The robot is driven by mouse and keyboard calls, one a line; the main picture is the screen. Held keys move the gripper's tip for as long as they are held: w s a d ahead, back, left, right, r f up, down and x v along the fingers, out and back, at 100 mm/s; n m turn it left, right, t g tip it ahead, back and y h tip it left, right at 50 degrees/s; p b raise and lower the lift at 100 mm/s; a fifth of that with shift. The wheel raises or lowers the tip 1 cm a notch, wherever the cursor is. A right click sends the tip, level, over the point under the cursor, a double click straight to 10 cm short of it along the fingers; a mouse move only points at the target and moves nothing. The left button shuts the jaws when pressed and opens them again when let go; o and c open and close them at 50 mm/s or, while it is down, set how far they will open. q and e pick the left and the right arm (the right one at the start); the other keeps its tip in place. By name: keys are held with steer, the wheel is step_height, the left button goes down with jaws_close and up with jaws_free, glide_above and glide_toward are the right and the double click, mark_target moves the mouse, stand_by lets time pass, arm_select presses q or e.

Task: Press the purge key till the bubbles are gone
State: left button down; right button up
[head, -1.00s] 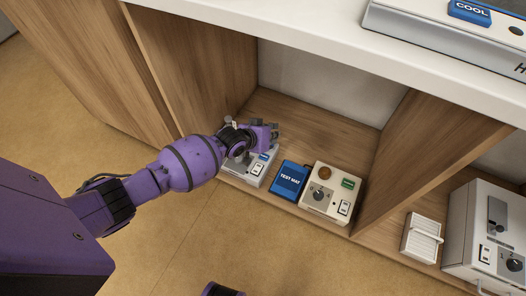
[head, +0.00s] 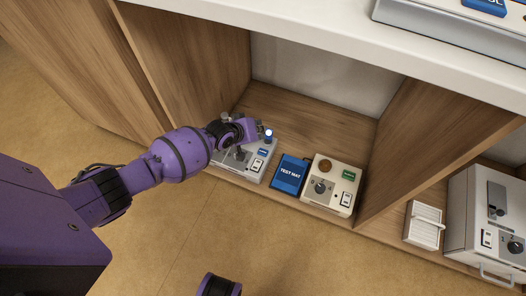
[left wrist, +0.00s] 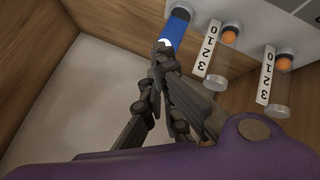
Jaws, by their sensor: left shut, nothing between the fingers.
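My left gripper (head: 256,128) reaches into the open cabinet bay, over the back of a grey box (head: 225,163) with a dark lever, a blue label and a rocker switch. In the left wrist view my left gripper (left wrist: 163,48) is shut and empty. Its fingertips are at the lower end of a blue cylinder (left wrist: 179,22) with a bright white spot; I cannot tell whether they touch. A small blue post with a glowing white top (head: 268,135) shows beside the gripper in the head view. I cannot make out a key marked purge or any bubbles. My right gripper is not in view.
A blue test mat (head: 290,174) and a cream box (head: 332,184) with a dial stand right of the grey box. Wooden side panels bound the bay. Clear tubes (left wrist: 221,66) with orange balls and number scales hang near the left fingers.

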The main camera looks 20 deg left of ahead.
arm_select(q)
steer(key=b, duration=0.5)
glide_above(265, 142)
steer(key=s+a, duration=0.1)
steer(key=s, duration=0.2)
step_height(265, 142, down, 8)
steer(key=shift+r, duration=0.2)
steer(key=shift+w+f+b, duration=0.1)
steer(key=shift+f+b, duration=0.3)
steer(key=shift+f, duration=0.15)
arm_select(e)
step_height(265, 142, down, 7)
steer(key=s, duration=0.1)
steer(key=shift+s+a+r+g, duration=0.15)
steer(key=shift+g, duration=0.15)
arm_select(q)
steer(key=shift+f+b, duration=0.3)
steer(key=shift+f, duration=0.1)
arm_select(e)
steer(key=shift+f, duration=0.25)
